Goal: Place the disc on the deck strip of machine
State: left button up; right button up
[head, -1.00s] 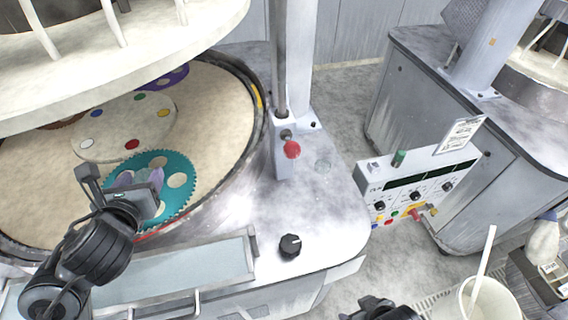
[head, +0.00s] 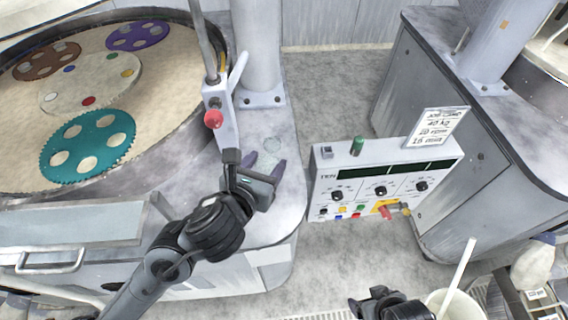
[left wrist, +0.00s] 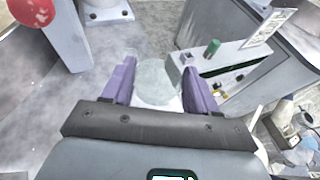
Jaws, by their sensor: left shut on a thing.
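My left gripper (head: 266,168) is over the pale deck strip (head: 285,190) of the machine, right of the platen. Its purple fingers also show in the left wrist view (left wrist: 158,92). They are shut on a clear, faint disc (left wrist: 158,84), seen between them against the grey deck. In the head view the disc (head: 264,160) is hard to make out. A faint round outline (head: 272,144) shows on the deck just beyond the fingertips. I cannot tell whether the disc touches the deck. My right gripper (head: 378,302) is at the bottom edge, its fingers unclear.
A post with a red knob (head: 213,119) stands just left of the left gripper. A control panel (head: 385,185) is to the right. The round platen (head: 170,130) holds teal, brown and purple toothed carriers and a white plate. A white bucket (head: 450,303) is at lower right.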

pick_arm(q)
jog(key=s+d+f+m+h+b, duration=0.1)
jog(key=s+d+f, duration=0.15)
jog(key=f, duration=0.25)
jog(key=shift+g, duration=0.4)
jog(key=w+f, duration=0.2)
jog(key=w, duration=0.1)
jog(key=w+f, duration=0.3)
jog(key=w, duration=0.1)
jog(key=w+a+f, duration=0.1)
jog(key=w+f, duration=0.1)
jog(key=w, duration=0.2)
jog(key=shift+w+a+f, duration=0.1)
jog(key=shift+f, duration=2.1)
jog(key=shift+f+b, duration=0.25)
jog(key=shift+b, duration=0.1)
jog(key=o, duration=1.1)
